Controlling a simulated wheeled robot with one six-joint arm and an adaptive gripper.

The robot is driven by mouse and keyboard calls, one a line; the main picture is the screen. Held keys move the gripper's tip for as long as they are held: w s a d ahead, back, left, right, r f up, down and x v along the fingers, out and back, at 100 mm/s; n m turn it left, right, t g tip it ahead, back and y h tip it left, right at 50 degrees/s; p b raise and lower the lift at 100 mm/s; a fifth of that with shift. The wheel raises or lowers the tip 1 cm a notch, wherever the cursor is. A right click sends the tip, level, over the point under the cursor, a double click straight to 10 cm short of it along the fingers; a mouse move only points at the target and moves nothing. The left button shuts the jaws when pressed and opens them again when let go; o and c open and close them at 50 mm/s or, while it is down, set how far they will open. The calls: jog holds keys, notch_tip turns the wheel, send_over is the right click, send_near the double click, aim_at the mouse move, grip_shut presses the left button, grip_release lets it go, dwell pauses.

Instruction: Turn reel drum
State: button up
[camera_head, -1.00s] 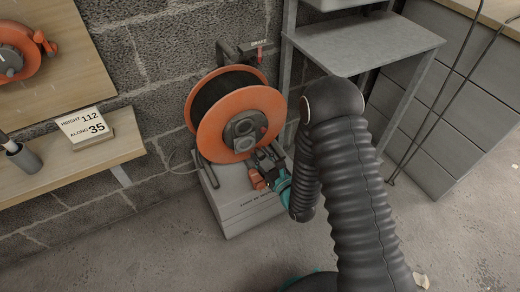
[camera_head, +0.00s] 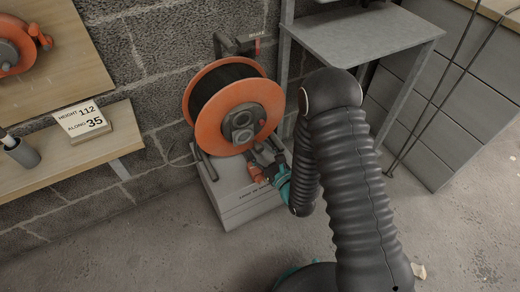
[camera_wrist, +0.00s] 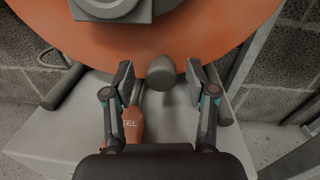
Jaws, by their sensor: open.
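The reel drum (camera_head: 212,137) has orange round flanges and a dark winding between them. It stands on a grey box-shaped base against the block wall. A grey hub block (camera_head: 240,127) sits at the middle of its face, and its lower edge shows in the wrist view (camera_wrist: 112,8). A grey rounded handle knob (camera_wrist: 162,72) sticks out from the lower flange. My gripper (camera_wrist: 160,80) is open, with one finger on each side of the knob and gaps visible. In the head view my gripper (camera_head: 264,160) is at the drum's lower right, partly hidden by my arm.
A brake lever with a red tip (camera_head: 257,46) is above the drum. A grey metal shelf stand (camera_head: 365,38) is close on the right. A wooden shelf (camera_head: 75,155) with a number sign (camera_head: 83,120) is on the left. The floor in front is clear.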

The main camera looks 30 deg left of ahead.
jog(key=v, duration=1.1)
jog(key=shift+s, duration=0.1)
